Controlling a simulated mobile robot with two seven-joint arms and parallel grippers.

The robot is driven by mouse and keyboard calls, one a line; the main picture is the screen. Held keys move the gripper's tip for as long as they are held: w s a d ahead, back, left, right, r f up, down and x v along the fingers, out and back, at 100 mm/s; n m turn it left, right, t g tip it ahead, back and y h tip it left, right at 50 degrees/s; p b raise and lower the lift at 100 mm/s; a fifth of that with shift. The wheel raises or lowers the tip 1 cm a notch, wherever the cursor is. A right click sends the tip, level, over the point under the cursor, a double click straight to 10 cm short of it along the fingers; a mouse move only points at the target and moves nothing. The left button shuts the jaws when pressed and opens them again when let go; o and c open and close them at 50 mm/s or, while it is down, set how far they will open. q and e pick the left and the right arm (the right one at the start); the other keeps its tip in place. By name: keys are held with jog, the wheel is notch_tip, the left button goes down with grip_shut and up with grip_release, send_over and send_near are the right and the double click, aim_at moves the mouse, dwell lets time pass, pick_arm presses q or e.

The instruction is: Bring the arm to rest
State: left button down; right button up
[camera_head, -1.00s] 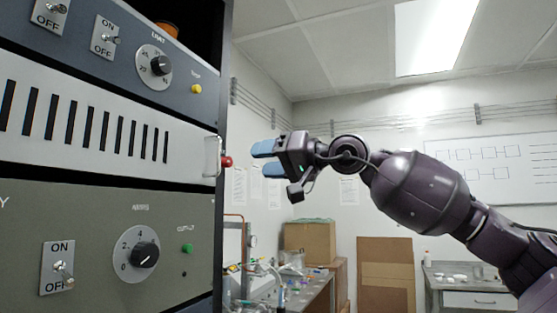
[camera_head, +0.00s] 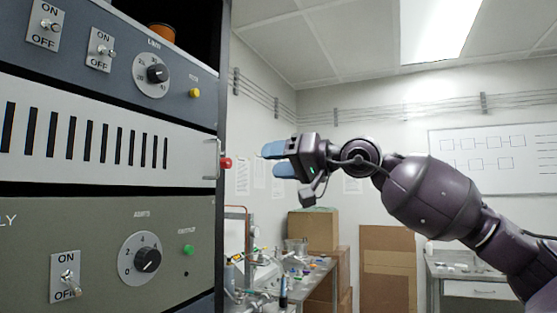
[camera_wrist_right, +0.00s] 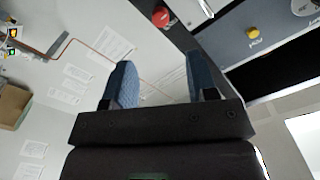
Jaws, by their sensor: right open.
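My right gripper (camera_head: 273,160) is open and empty, with two blue finger pads. In the head view it is held in the air just right of the rack of equipment, pointing left, apart from the red knob (camera_head: 226,163) and the metal handle (camera_head: 211,158). In the right wrist view the open fingers (camera_wrist_right: 158,82) have nothing between them. The red knob (camera_wrist_right: 163,16) shows beyond them at the top, with a yellow button (camera_wrist_right: 252,32) to the right. My left gripper is in neither view.
The rack's panels with switches and dials (camera_head: 140,258) fill the left side. Behind are a cluttered bench (camera_head: 318,275), cardboard boxes (camera_head: 312,230), a brown panel (camera_head: 388,262) and a table with a drawer (camera_head: 470,290). The air around my right arm looks clear.

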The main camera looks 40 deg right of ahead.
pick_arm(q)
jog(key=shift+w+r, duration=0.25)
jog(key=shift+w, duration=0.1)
